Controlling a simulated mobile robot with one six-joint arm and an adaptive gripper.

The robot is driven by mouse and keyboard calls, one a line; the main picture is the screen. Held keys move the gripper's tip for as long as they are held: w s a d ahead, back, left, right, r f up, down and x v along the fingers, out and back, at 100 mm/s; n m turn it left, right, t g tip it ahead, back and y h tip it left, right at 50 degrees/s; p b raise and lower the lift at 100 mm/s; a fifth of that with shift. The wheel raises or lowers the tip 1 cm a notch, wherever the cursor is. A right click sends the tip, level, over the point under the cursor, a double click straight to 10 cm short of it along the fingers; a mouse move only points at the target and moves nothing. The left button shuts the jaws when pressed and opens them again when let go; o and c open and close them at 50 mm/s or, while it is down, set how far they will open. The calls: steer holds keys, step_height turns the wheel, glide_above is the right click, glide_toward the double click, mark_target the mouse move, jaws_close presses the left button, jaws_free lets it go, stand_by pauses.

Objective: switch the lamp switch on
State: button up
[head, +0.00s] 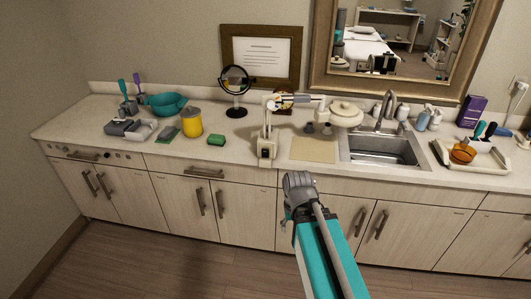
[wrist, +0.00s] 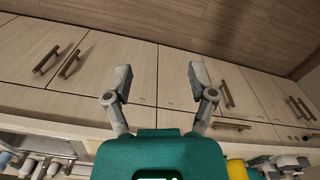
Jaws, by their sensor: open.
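A white lamp (head: 268,135) stands near the counter's front edge, left of the sink. Its jointed arm reaches right to a round cream head (head: 346,113) above the counter. Its square base has a small dark patch (head: 265,153) on the front, which may be the switch; whether it is on or off is too small to tell. In the wrist view my gripper (wrist: 160,82) is open and empty, with its two grey fingers apart in front of the cabinet doors. In the head view my arm is below the counter's front, and I cannot make out the fingers.
The counter (head: 107,110) holds a yellow canister (head: 192,122), green block (head: 216,140), teal bowl (head: 165,104) and round mirror (head: 236,88). A tan mat (head: 313,149) and sink (head: 383,150) are right of the lamp. Cabinet doors (head: 185,205) with handles lie below.

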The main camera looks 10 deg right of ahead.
stand_by(0.5)
steer(key=shift+w+f, duration=0.1)
steer(key=c, duration=0.4)
steer(key=shift+w+a+f+b, duration=0.15)
steer(key=shift+w+b, duration=0.05)
steer(key=shift+b, duration=0.1)
steer(key=shift+c, duration=1.4)
steer(key=w+a+f+t+b, duration=0.1)
steer(key=w, duration=0.1)
steer(key=w+a+f+t+y+b, duration=0.1)
steer(key=w+b, duration=0.1)
steer(key=w+a+f+t+b, duration=0.1)
steer(key=w, duration=0.1)
steer(key=shift+w+a+f+m, duration=0.1)
steer(key=shift+w+f+m, duration=0.2)
steer(key=shift+f, duration=0.1)
jaws_close()
steer(key=w+a+f+m+t+y+b, duration=0.1)
steer(key=w+a+m+t+b, duration=0.3)
steer(key=w+t+b, duration=0.5)
steer(key=w+a+f+m+t+y+b, duration=0.15)
steer(key=w+a+m+t+b, duration=0.3)
steer(key=w+b, duration=0.65)
steer(key=w+d+f+m+t+h+b, duration=0.2)
steer(key=w+d+m+t+h+b, duration=0.2)
steer(key=m+h+b, duration=0.5)
steer(key=shift+d+f+m+h, duration=0.3)
steer(key=shift+d+m+h, duration=0.35)
steer(key=shift+m, duration=1.1)
